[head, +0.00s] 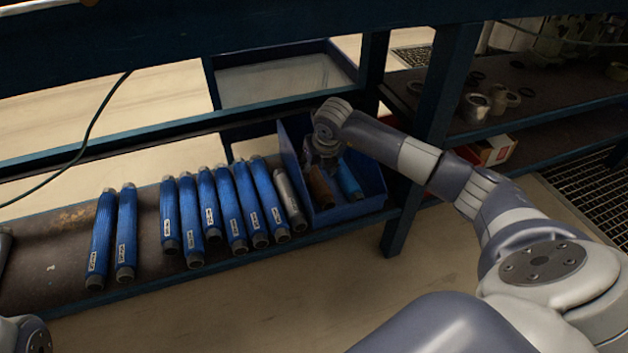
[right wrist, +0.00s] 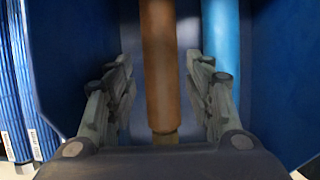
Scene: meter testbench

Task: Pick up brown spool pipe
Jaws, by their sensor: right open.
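The brown spool pipe (head: 321,188) lies in the blue bin (head: 352,211) on the lower shelf, beside a bright blue pipe (head: 349,181). In the right wrist view the brown pipe (right wrist: 160,65) runs lengthwise between the two fingers of my right gripper (right wrist: 168,95). The fingers are apart, with a gap on each side of the pipe. In the head view my right gripper (head: 322,160) reaches down into the bin over the pipe's upper part and hides it. My left gripper is not in view; only a bit of my left arm shows at the lower left.
Several blue wrapped pipes (head: 236,214) and one grey pipe (head: 290,199) lie on the shelf left of the bin. A blue shelf post (head: 437,110) stands right of the bin, near my right arm. Metal rings (head: 474,107) and a red-white box (head: 494,149) sit on the right shelf.

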